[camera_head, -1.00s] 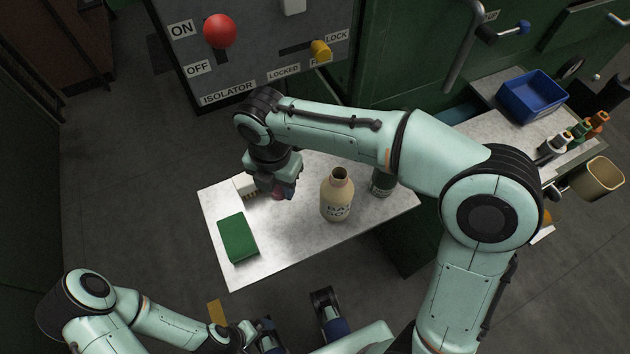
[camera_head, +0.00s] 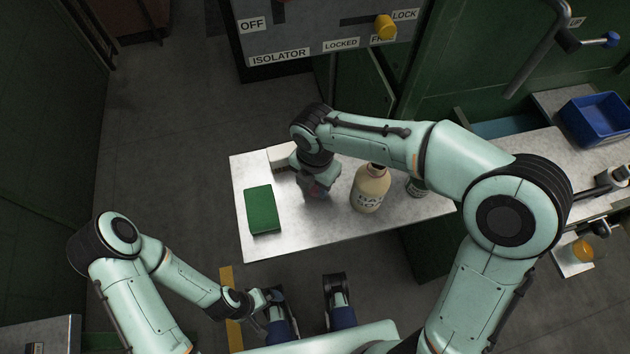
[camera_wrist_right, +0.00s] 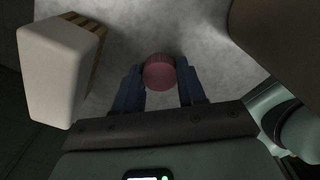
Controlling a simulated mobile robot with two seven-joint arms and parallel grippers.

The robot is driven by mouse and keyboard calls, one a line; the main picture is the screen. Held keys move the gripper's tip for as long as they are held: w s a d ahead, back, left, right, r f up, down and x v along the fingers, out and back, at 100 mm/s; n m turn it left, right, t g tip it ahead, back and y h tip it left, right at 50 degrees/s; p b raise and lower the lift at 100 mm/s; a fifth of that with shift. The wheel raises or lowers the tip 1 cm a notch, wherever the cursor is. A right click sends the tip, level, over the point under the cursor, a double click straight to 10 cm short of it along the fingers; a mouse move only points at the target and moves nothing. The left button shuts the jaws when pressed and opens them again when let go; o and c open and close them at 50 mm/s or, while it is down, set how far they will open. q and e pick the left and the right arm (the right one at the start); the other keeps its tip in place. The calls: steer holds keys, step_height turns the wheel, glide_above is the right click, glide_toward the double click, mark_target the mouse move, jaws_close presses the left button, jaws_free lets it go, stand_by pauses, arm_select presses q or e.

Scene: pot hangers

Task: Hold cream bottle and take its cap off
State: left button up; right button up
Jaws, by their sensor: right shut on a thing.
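The cream bottle (camera_head: 370,190) stands upright on the pale table, with dark lettering and an open, uncapped neck. My right gripper (camera_head: 318,190) is left of it, low over the table. In the right wrist view its blue fingers (camera_wrist_right: 160,88) are shut on a round reddish cap (camera_wrist_right: 159,72), apart from the bottle. A brown surface at that view's upper right looks like the bottle's side. My left gripper (camera_head: 268,299) is low at the front, away from the bottle and small in view; its jaws are unclear.
A green box (camera_head: 262,210) lies at the table's left. A white brush-like block (camera_head: 283,158) is at the back left, close to my right gripper; it also shows in the wrist view (camera_wrist_right: 58,72). A dark green bottle (camera_head: 416,187) stands right of the cream bottle. The table's front is clear.

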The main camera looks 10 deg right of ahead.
steer(key=shift+f, duration=0.1)
steer(key=o, duration=1.1)
arm_select(q)
steer(key=r+p, duration=0.1)
steer(key=s+r+p, duration=0.1)
steer(key=p, duration=0.1)
steer(key=shift+r, duration=0.25)
arm_select(e)
step_height(320, 180, up, 12)
steer(key=shift+r, duration=0.15)
arm_select(q)
steer(key=shift+s, duration=0.2)
